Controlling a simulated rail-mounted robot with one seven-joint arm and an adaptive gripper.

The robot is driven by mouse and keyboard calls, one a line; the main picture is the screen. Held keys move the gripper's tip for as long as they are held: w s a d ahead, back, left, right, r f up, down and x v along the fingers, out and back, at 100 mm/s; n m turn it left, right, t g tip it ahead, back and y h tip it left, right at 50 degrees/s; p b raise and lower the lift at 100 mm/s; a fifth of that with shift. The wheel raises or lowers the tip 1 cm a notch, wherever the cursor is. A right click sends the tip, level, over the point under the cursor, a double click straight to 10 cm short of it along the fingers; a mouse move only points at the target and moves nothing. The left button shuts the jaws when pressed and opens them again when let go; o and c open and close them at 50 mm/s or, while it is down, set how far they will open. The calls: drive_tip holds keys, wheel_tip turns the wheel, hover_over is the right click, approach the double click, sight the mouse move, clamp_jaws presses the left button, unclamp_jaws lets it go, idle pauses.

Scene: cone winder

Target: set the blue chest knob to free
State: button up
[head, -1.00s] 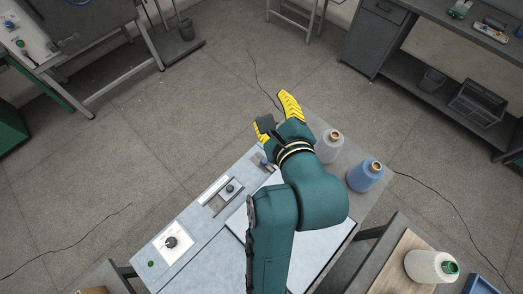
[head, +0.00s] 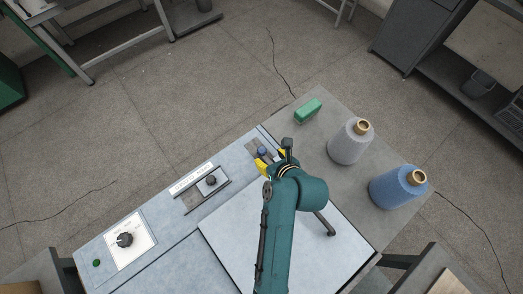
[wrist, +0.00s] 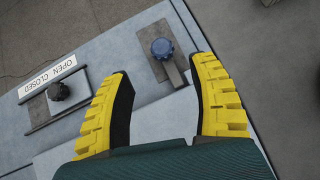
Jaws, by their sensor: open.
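The blue knob (head: 262,151) sits on a grey plate at the far edge of the light blue panel, close to my gripper (head: 272,163). In the wrist view the blue knob (wrist: 162,47) stands between and beyond the two yellow fingers of my gripper (wrist: 165,85), touching neither. The grey plate (wrist: 175,76) runs under it. My gripper is open and empty. In the head view my arm and wrist hide part of the panel around it. Any marking for free cannot be read.
A black slider knob (wrist: 58,91) with an "OPEN CLOSED" label (wrist: 47,76) lies left of the blue knob. A black dial (head: 125,240) is farther left.

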sight(262, 149)
drive_tip(key=b+x, duration=0.2)
drive_tip(key=x, duration=0.7)
drive_tip(key=shift+w+a+f+b, duration=0.1)
drive_tip(key=shift+w+f+b, duration=0.1)
drive_tip(key=shift+b, duration=0.2)
